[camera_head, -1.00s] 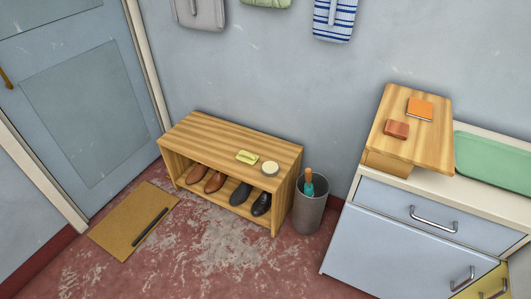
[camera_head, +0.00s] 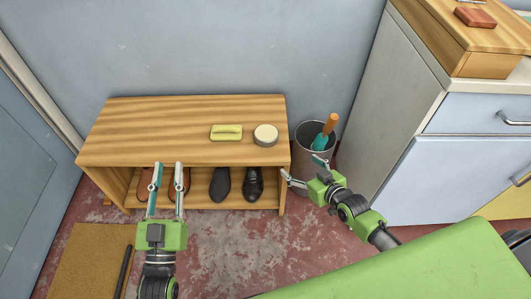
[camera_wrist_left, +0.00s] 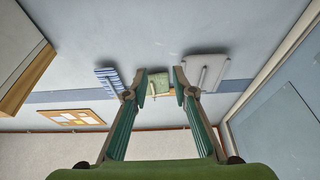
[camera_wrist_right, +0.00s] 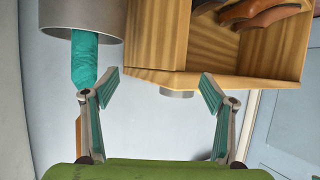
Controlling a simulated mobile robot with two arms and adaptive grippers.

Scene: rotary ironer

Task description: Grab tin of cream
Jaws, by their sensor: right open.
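The tin of cream (camera_head: 265,134), a low round grey tin with a pale top, sits on the right part of the wooden shoe bench (camera_head: 150,125). In the right wrist view part of its grey side (camera_wrist_right: 177,94) shows at the bench edge, between the fingers but farther off. My right gripper (camera_head: 302,168) is open and empty, just off the bench's right end, right of and nearer than the tin. My left gripper (camera_head: 167,178) is open and empty in front of the bench's left part.
A yellow-green brush or sponge (camera_head: 227,132) lies just left of the tin. A grey bin (camera_head: 310,148) with a teal, wooden-handled tool (camera_head: 326,131) stands right of the bench, close to my right gripper. Shoes (camera_head: 220,184) fill the lower shelf. A cabinet (camera_head: 440,170) stands at right.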

